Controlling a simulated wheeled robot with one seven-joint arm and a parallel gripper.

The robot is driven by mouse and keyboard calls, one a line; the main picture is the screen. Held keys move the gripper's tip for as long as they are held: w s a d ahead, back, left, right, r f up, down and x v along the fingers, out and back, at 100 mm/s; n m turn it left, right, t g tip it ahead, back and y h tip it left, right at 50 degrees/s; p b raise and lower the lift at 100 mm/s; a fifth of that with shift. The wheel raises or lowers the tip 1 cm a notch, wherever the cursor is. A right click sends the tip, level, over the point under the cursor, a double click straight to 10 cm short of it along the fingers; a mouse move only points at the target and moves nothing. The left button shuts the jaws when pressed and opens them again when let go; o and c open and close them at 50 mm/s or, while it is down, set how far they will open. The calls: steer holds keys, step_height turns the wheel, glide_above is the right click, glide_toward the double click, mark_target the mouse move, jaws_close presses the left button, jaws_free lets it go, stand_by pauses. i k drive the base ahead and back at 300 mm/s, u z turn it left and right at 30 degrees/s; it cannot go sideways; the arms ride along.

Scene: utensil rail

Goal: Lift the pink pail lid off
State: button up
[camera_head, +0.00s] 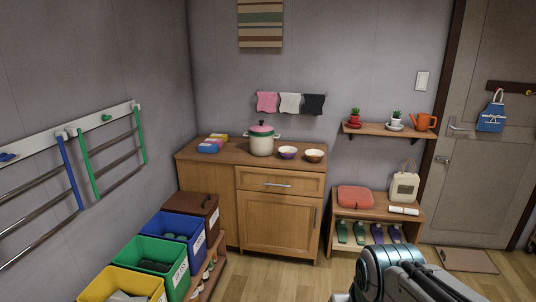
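A pale cream pail (261,147) with a side handle stands upright on the wooden cabinet top against the back wall. Its pink lid (261,130) sits on top, with a dark knob in the middle. Part of my arm shows at the bottom right, grey and teal with black parts, low in front of the shoe bench and well apart from the pail. The gripper fingers cannot be made out there, so whether they are open or shut does not show.
Purple (287,153) and brown (314,156) bowls stand right of the pail; small blue and yellow packs (210,145) lie left. Cloths (290,103) hang above. Colored bins (165,255) line the left. A shoe bench (375,204) stands right. Floor before the cabinet is clear.

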mark_target(261, 127)
steer(key=u, duration=0.15)
steer(key=i, duration=3.2)
steer(key=u, duration=0.15)
